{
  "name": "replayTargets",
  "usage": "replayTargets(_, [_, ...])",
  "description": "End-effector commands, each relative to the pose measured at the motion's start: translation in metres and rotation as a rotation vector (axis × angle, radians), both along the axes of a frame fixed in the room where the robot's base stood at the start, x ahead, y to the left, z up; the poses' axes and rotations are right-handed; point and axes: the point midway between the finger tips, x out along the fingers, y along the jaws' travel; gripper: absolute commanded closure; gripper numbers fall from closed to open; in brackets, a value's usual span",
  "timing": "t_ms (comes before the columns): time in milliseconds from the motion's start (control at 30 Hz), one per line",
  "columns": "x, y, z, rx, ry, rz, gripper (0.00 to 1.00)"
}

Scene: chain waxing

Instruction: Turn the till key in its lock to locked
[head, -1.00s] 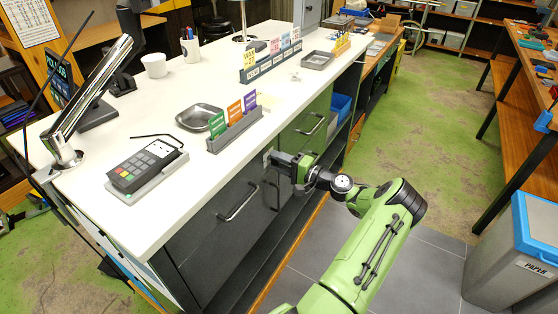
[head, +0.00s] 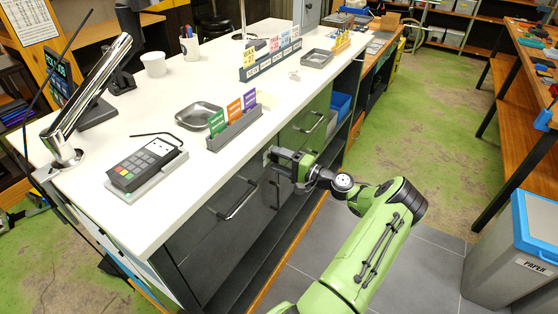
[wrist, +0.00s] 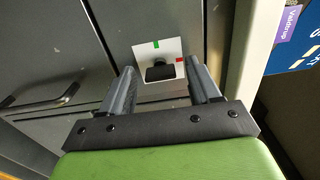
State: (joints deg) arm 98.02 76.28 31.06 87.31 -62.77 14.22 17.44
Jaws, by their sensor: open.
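The till lock is a white plate (wrist: 170,50) on the grey counter front in the wrist view, with a green mark at its top edge and a red mark at its right edge. The till key (wrist: 160,73) shows as a black bow in it, lying roughly crosswise in the picture. My gripper (wrist: 161,66) is open, with one finger on each side of the key; I cannot tell whether either touches it. In the head view my gripper (head: 272,157) is at the counter front, below the top's edge, and hides most of the lock.
A drawer handle (head: 238,200) sticks out left of my gripper, and another handle (head: 310,122) is to its right. The white countertop (head: 150,95) is just above, with a card terminal (head: 146,163) and a card rack (head: 235,128). The floor aisle to the right is clear.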

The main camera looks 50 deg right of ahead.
Motion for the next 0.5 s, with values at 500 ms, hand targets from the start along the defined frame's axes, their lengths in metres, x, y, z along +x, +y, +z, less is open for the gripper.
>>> replayTargets(500, [-0.129, -0.013, -0.001, -0.001, 0.001, -0.005, 0.38])
